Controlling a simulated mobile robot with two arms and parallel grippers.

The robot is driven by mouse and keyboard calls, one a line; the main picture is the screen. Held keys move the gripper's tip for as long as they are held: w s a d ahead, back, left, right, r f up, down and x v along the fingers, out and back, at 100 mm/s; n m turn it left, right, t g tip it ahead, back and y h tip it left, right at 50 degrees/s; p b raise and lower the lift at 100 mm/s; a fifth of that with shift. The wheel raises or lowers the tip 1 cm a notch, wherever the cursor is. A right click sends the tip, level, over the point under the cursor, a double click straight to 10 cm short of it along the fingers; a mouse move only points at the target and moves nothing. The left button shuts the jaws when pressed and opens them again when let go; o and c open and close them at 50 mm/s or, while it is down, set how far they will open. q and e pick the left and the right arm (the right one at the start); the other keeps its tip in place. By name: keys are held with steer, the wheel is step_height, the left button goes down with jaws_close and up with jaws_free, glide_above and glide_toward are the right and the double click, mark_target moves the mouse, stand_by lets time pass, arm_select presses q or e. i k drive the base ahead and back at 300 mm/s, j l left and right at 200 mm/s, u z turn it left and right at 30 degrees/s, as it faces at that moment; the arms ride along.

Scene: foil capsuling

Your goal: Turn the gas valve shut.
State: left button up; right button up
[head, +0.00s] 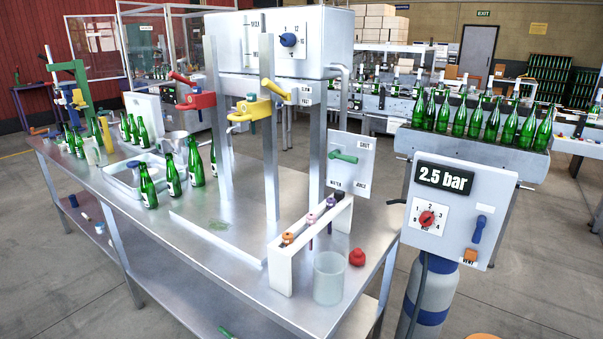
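A grey control box (455,205) stands at the right above a grey gas cylinder (427,295) with a blue band. Its black display (444,177) reads 2.5 bar. A red round knob (427,219) sits on a white numbered dial. To its right is a blue lever handle (478,230), standing nearly upright. An orange button (470,256) marked VENT is below the lever. No label I can read says which control is the gas valve; the lever and the knob are both candidates. Neither of my grippers is in view.
A steel table (160,235) fills the left and middle, with green bottles, a tray (122,180), a glass beaker (329,278) and a white rack (284,262). Another green lever (343,156) is on a panel marked WATER and JUICE. Bottles line a conveyor (470,148) behind the box.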

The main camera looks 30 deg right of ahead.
mark_target(481, 221)
steer(key=z, duration=1.95)
